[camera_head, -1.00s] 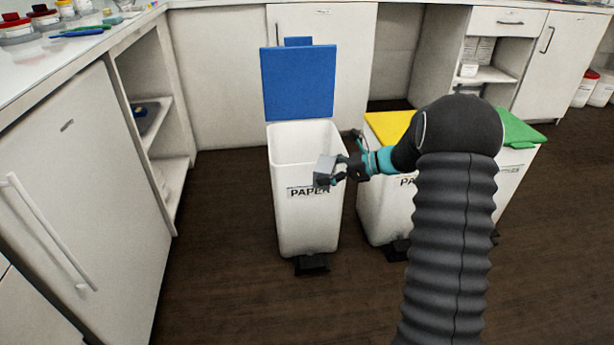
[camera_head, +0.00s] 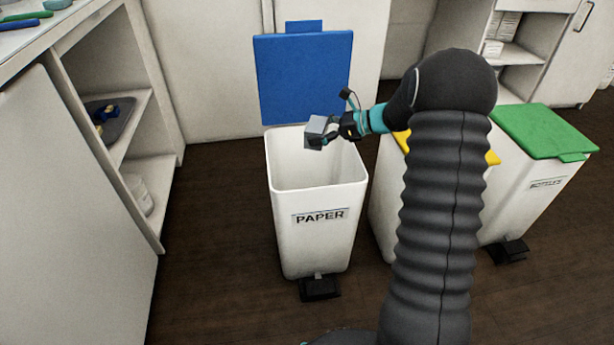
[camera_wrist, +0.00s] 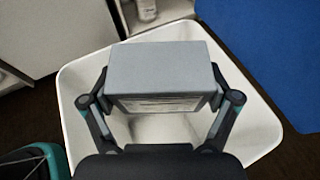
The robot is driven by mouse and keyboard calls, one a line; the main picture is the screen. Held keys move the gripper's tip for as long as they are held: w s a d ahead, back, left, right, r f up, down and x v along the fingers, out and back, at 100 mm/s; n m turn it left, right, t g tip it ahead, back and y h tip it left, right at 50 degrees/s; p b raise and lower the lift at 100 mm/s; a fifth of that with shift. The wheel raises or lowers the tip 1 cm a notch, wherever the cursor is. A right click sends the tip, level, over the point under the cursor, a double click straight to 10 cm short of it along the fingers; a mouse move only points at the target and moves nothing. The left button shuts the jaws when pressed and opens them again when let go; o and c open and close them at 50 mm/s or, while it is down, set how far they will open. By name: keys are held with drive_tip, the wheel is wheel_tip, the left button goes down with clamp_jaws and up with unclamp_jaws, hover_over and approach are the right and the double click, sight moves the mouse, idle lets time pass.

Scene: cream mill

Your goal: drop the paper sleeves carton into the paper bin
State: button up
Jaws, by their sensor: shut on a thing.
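The paper sleeves carton is a small grey box (camera_head: 316,130); it also shows large in the wrist view (camera_wrist: 160,72). My gripper (camera_head: 328,136) is shut on it, with one finger on each side in the wrist view (camera_wrist: 161,100). The white paper bin (camera_head: 318,240), labelled PAPER, stands with its blue lid (camera_head: 304,75) raised. In the head view the carton appears at the bin's back right, in front of the lid's lower part. In the wrist view the bin's white rim (camera_wrist: 75,85) surrounds the carton, and part of the bin's inside shows below it.
A bin with a yellow lid (camera_head: 492,157) stands right of the paper bin, partly hidden by my arm. A green-lidded bin (camera_head: 545,130) is further right. Open shelves (camera_head: 125,130) stand at left. Dark floor (camera_head: 215,250) is clear between them and the paper bin.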

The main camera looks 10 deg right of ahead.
drive_tip(key=shift+w+f, duration=0.15)
drive_tip(key=shift+w, duration=0.3)
drive_tip(key=shift+d+f+b, duration=0.15)
drive_tip(key=shift+f+b, duration=0.4)
drive_tip(key=shift+f, duration=0.05)
wheel_tip(320, 180, down, 4)
drive_tip(key=b, duration=0.3)
drive_tip(key=shift+s+f, duration=0.1)
drive_tip(key=shift+f, duration=0.15)
drive_tip(key=o, duration=0.7)
